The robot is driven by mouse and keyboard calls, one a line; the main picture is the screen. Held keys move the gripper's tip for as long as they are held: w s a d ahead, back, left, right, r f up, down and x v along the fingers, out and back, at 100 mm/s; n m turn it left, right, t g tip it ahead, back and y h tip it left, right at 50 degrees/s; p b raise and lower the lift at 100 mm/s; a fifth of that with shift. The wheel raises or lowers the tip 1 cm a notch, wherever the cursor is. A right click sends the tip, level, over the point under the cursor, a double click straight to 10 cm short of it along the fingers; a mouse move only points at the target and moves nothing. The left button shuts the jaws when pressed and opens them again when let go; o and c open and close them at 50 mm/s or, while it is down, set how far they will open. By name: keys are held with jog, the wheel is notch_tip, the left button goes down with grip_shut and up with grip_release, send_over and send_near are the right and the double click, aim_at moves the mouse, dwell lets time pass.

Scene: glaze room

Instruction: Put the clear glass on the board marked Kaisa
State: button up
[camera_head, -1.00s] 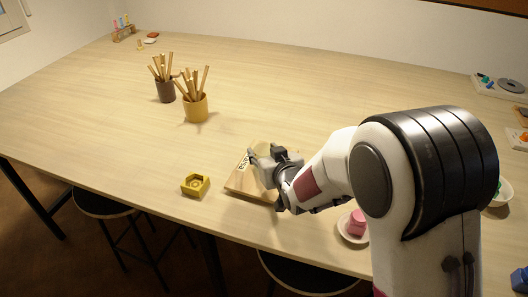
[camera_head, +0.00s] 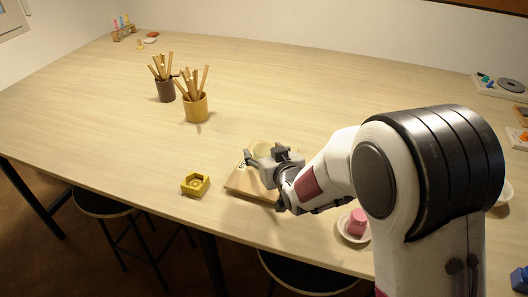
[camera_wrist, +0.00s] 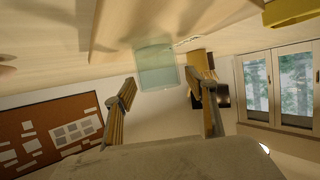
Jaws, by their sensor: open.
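The clear glass (camera_wrist: 156,68) shows pale and see-through in the wrist view, ahead of and between my fingertips. In the head view only a pale round part of it (camera_head: 262,147) shows behind my gripper. The wooden board (camera_head: 243,184) lies on the table below my gripper, partly hidden by it; its lettering is mostly covered. In the wrist view the board (camera_wrist: 125,25) is at the top and the glass is by its far edge; I cannot tell whether it stands on it. My gripper (camera_head: 264,160) is open, with nothing clasped; its fingers also show in the wrist view (camera_wrist: 160,88).
A yellow pot (camera_head: 196,108) and a dark pot (camera_head: 166,91), both with sticks, stand farther back. A pink object (camera_head: 357,222) rests on a small dish to the right. The table's middle is clear.

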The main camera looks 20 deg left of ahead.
jog(key=v, duration=1.1)
jog(key=shift+s+d, duration=0.2)
jog(key=shift+d, duration=0.05)
jog(key=shift+r, duration=0.1)
dwell(0.7)
jog(key=s+d+r+m+g+h, duration=0.1)
jog(key=s+d+r+m+h, duration=0.15)
jog(key=d, duration=0.75)
jog(key=s+d+r+m+h, duration=0.1)
jog(key=s+d+r+h, duration=0.2)
jog(key=d, duration=0.7)
jog(key=s+d+m+g+h, duration=0.1)
jog(key=s+d+m+g, duration=0.1)
jog(key=s+d, duration=0.4)
jog(key=s+d+m+g+h, duration=0.1)
jog(key=s+d, duration=0.5)
jog(key=s, duration=0.8)
jog(key=shift+d+r+m+g, duration=0.3)
jog(key=shift+r+m+g, duration=0.15)
jog(key=shift+g, duration=0.15)
